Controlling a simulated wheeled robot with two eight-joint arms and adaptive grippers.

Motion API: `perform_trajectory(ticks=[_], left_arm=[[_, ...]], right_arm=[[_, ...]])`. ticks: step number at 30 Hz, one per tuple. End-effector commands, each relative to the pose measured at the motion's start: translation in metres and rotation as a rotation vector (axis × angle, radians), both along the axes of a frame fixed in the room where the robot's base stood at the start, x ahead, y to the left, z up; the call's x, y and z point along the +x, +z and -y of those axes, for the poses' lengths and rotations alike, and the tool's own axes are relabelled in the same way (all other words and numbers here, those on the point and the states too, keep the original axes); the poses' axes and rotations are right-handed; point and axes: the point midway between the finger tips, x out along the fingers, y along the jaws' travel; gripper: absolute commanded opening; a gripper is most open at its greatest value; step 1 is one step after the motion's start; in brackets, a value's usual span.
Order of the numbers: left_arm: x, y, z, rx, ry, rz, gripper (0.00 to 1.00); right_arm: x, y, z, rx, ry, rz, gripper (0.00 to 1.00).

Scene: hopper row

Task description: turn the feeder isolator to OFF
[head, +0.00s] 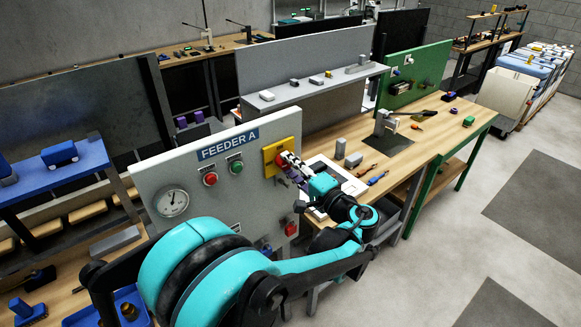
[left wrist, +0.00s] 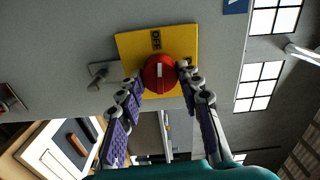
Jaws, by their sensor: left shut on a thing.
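The feeder isolator is a red knob (left wrist: 159,74) on a yellow plate (head: 269,157) at the upper right of the FEEDER A panel (head: 190,160). My left gripper (head: 288,161) reaches it from the right. In the left wrist view, the fingers (left wrist: 158,82) lie on both sides of the knob and are shut on it. The knob's white mark runs up and down in that view, in line with the black OFF label (left wrist: 156,39) above it. The other position's label is not visible. My right gripper is not in view.
The panel also carries a gauge (head: 172,201), a red button (head: 210,179), a green button (head: 236,167) and a lower red switch (head: 290,229). A wooden bench (head: 420,140) with loose parts stands behind and right. Open floor (head: 440,240) lies to the right.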

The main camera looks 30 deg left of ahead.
Motion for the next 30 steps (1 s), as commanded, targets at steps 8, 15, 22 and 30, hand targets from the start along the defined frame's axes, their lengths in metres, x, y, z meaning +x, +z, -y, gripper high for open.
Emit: perform_trajectory(ticks=[8,15,22,30], left_arm=[[-0.0003,-0.0007,0.0000,-0.039,0.000,0.089,0.06],[-0.0003,-0.0008,0.0000,-0.048,0.001,0.110,0.06],[-0.0003,-0.0009,0.0000,-0.048,0.001,0.111,0.06],[-0.0002,-0.0006,-0.0001,-0.047,0.001,0.110,0.56]], right_arm=[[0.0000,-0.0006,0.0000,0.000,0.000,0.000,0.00],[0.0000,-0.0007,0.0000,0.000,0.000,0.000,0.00],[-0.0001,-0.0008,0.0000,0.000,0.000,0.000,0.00],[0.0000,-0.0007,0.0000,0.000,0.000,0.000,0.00]])
